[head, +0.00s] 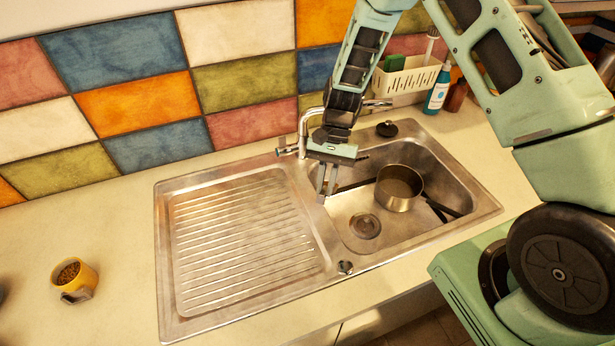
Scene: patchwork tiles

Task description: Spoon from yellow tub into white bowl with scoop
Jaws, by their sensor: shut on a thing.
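My gripper (325,179) is over the left edge of the sink basin, pointing down, beside the tap. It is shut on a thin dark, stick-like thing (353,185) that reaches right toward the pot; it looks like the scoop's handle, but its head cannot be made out. The yellow tub (88,277) stands upright on the counter at the far left, far from my gripper, and holds brown grains. A pale grey-brown patch shows on its front. No white bowl shows in this view.
The ribbed drainboard (240,235) is empty. The tap (302,135) stands close behind my gripper. A white caddy (405,80) and blue bottle (437,92) stand at the back right. Counter between tub and sink is clear.

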